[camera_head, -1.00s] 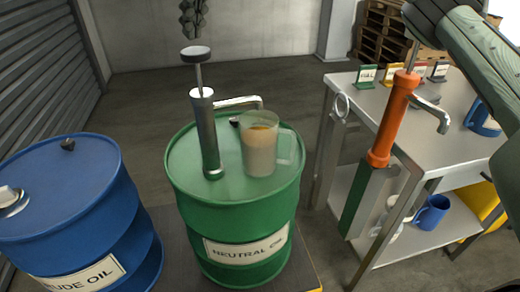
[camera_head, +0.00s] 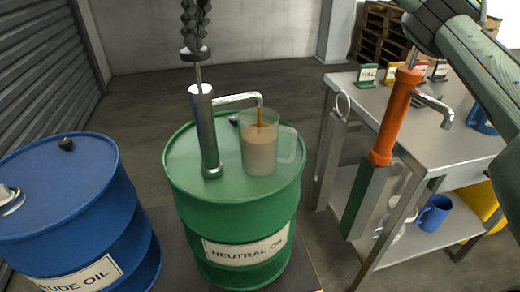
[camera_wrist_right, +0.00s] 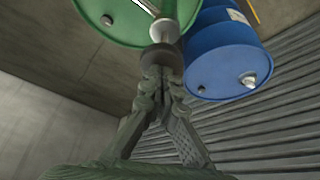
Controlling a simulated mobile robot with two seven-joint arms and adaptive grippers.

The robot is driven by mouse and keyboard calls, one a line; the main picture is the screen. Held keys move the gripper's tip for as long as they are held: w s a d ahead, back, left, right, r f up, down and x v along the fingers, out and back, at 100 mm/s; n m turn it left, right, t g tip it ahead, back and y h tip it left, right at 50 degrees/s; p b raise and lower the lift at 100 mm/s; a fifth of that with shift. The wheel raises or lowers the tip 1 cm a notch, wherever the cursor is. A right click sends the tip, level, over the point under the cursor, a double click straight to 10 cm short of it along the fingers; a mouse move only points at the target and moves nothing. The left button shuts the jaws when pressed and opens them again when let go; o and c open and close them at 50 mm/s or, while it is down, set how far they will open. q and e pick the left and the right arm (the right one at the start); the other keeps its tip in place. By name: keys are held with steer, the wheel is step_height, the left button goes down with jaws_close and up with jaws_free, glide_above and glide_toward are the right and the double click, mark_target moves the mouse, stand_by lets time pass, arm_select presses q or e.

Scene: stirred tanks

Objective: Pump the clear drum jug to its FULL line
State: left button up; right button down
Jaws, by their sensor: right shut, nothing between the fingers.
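The green drum (camera_head: 185,170), labelled NEUTRAL OIL, carries a steel hand pump (camera_head: 208,135). The clear jug (camera_head: 260,155) stands upright on the drum lid under the pump's spout (camera_head: 235,98). An amber stream falls from the spout into the jug, which holds pale brown liquid. I cannot make out its FULL line. My right gripper (camera_head: 195,42) is shut and empty, with its tips on or right above the pump's dark knob (camera_head: 195,54). In the right wrist view the shut tips (camera_wrist_right: 163,76) meet the knob (camera_wrist_right: 155,56). My left gripper is not in view.
A blue drum (camera_head: 70,205), labelled CRUDE OIL, stands at the left. At the right are an orange pump (camera_head: 395,115), a metal table (camera_head: 385,93), a FULL sign (camera_head: 368,75) and a blue mug (camera_head: 434,212). Pallets (camera_head: 380,35) stand behind.

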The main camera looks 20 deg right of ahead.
steer(key=shift+f, duration=0.25)
steer(key=shift+r, duration=0.15)
step_height(320, 180, up, 2)
steer(key=shift+p, duration=0.9)
steer(key=shift+r, duration=0.5)
steer(key=shift+r, duration=0.1)
steer(key=shift+r, duration=2.4)
